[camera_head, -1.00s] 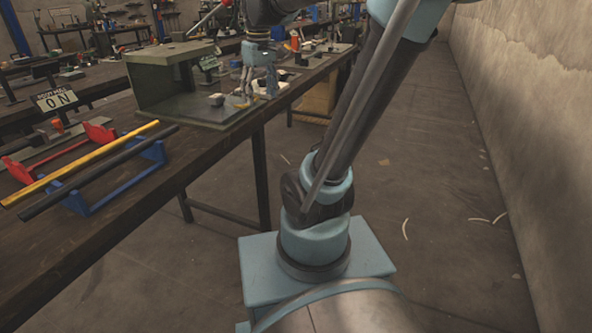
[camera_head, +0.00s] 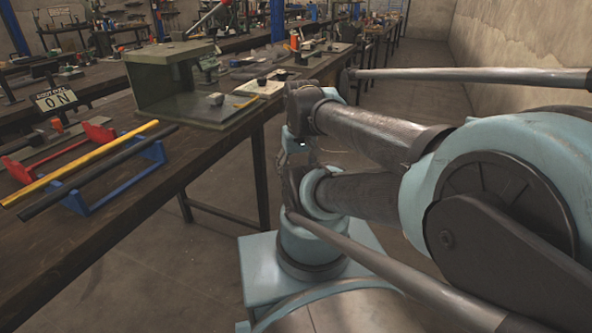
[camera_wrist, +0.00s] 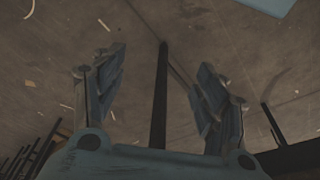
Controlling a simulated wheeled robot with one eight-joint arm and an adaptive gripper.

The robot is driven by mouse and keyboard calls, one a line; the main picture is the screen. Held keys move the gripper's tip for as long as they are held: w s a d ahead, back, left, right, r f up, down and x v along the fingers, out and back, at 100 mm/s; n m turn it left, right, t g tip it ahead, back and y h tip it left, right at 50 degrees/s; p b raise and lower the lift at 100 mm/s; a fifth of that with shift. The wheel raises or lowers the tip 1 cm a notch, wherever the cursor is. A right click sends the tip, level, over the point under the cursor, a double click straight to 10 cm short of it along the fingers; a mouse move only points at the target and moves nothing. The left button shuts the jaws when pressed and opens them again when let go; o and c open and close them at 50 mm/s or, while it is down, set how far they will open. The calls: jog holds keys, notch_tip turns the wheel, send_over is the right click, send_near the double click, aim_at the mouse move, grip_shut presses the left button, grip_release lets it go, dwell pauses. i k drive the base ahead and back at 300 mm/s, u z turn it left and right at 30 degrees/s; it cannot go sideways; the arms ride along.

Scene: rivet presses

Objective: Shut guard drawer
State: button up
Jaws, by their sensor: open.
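The guard drawer appears to be the flat grey-green tray (camera_head: 196,112) reaching out in front of a green box-like housing (camera_head: 150,84) on the workbench.
A yellow rod (camera_head: 85,160) and a black rod (camera_head: 100,173) lie on red and blue stands at the bench's near left. More tools line the bench beyond the tray. The floor aisle to the right is open.

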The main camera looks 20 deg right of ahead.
aim_at(223, 98)
jog(key=z, duration=0.5)
jog(key=k, duration=1.3)
jog(key=u, duration=0.45)
jog(key=i, duration=1)
